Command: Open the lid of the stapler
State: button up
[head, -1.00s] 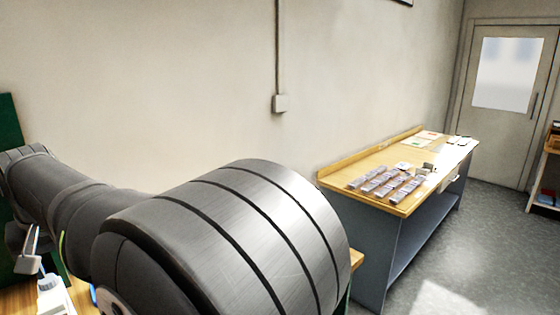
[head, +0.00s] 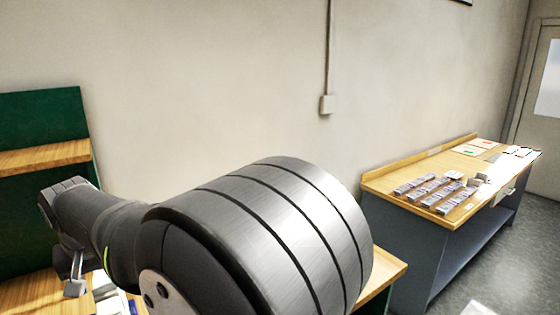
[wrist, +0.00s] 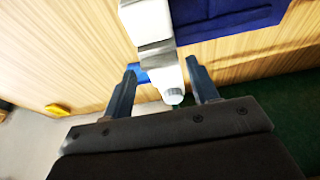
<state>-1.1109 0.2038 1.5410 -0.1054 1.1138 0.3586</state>
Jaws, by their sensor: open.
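I cannot make out a stapler for sure in either view. My gripper (wrist: 161,66) is open in the wrist view, with one dark finger on each side. A white object with a grey band and a small round end (wrist: 152,22) reaches down between the fingers in the picture; I cannot tell whether they touch it. In the head view my gripper (head: 76,277) is at the lower left, mostly hidden by my arm. A white bottle-like object (head: 105,287) stands just right of it on the wooden desk (head: 25,292).
A dark blue item (wrist: 228,14) lies on the wood in the wrist view, and a yellow item (wrist: 58,110) shows at left. A green panel with a wooden shelf (head: 45,158) rises behind the desk. A second table (head: 405,172) with several small packs stands at right.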

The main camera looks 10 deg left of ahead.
jog(key=shift+f, duration=0.25)
dwell(0.4)
jog(key=shift+f, duration=0.25)
dwell(0.4)
jog(key=c, duration=0.3)
jog(key=shift+c, duration=0.2)
jog(key=shift+w+a+r, duration=0.2)
jog(key=shift+r, duration=0.35)
jog(key=shift+g+h, duration=0.3)
